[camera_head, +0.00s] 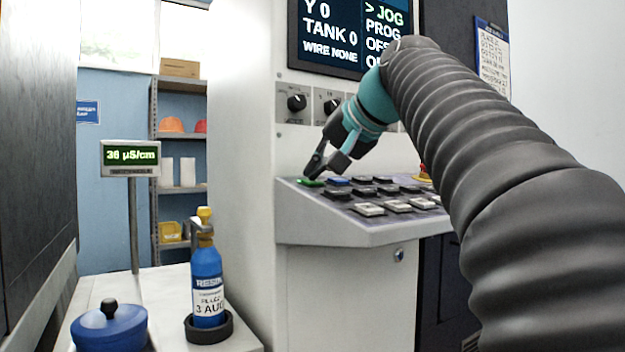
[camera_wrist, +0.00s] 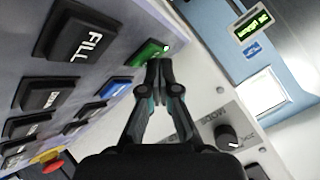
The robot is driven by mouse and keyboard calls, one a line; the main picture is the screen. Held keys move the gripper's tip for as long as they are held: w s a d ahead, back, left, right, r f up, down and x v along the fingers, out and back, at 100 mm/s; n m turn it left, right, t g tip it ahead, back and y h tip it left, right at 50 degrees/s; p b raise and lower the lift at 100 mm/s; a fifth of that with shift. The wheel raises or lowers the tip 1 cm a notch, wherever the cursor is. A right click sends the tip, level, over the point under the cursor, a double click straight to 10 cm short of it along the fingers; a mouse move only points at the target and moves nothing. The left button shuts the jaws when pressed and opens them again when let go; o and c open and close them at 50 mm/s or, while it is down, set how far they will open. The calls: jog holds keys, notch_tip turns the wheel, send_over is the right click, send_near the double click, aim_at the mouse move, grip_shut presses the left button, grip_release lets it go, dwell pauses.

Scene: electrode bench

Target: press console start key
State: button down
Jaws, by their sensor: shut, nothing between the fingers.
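The console (camera_head: 350,225) has a sloped key panel with several keys. The green key (camera_head: 310,183), which appears to be the start key, is at the panel's far left corner; its lettering is too small to read. It also shows in the wrist view (camera_wrist: 146,54), partly behind the fingertips. My gripper (camera_head: 315,170) is shut and empty, with its fingertips pointing down at the green key. In the wrist view the closed fingertips (camera_wrist: 160,68) overlap the key's near edge. I cannot tell whether they touch it.
A blue key (camera_head: 338,181) sits right beside the green one. A FILL key (camera_wrist: 85,40) and several black and white keys lie near. A red emergency knob (camera_head: 424,172) is at the right. Rotary knobs (camera_head: 297,102) are on the wall above the panel.

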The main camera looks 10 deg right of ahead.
jog(key=shift+s+r+p, duration=0.1)
jog(key=shift+r+p, duration=0.5)
jog(key=shift+r, duration=0.1)
jog(key=r+p, duration=0.1)
jog(key=r, duration=0.1)
jog(key=p, duration=0.1)
jog(key=shift+s+d+r+p, duration=0.15)
jog(key=shift+s+r+p, duration=0.1)
jog(key=shift+r+p, duration=0.15)
jog(key=shift+s+r+p, duration=0.25)
jog(key=shift+r+p, duration=0.2)
jog(key=shift+r, duration=0.55)
